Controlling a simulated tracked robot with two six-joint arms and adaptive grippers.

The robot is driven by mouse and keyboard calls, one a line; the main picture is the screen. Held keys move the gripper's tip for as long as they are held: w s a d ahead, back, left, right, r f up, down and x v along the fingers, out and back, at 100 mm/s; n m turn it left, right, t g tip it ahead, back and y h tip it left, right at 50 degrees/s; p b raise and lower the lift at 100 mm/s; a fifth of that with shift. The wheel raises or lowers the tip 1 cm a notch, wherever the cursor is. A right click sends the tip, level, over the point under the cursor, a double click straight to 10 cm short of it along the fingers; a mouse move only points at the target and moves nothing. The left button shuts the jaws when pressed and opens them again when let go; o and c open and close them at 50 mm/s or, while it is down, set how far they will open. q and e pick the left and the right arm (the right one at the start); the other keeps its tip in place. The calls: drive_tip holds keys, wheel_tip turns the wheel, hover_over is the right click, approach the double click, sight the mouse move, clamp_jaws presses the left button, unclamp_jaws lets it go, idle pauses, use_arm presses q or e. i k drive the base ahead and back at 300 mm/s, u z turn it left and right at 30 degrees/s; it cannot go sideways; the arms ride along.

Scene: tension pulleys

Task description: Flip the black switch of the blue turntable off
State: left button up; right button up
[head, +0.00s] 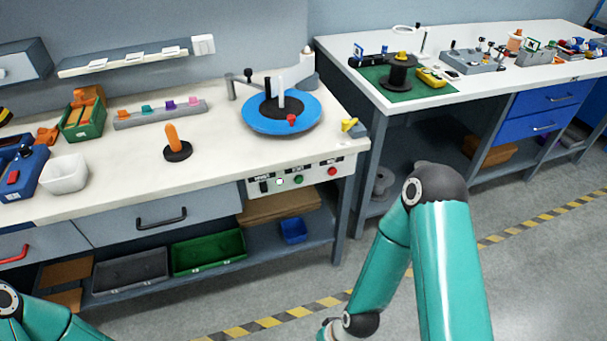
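The blue turntable (252,121) is a round disc on the white bench top, with a white upright piece and a small red part on it. Below it, on the bench's front panel, is a small black switch (264,187), left of a green button and a red button. Whether the switch is on or off is too small to tell. My teal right arm stands at the right, in front of the gap between the benches, apart from the panel. My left arm shows only at the lower left corner. Neither gripper is in view.
The panel's green button (298,180) and red button (332,171) sit close to the switch. An orange-handled tool (172,139) and a white bin (66,173) stand on the bench. A yellow part (350,124) lies near its right corner. The floor before the panel looks clear.

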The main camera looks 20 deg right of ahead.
sight(263, 186)
drive_tip(key=k, duration=1.35)
drive_tip(key=u, duration=0.55)
drive_tip(key=i, duration=1.5)
drive_tip(key=z, duration=0.1)
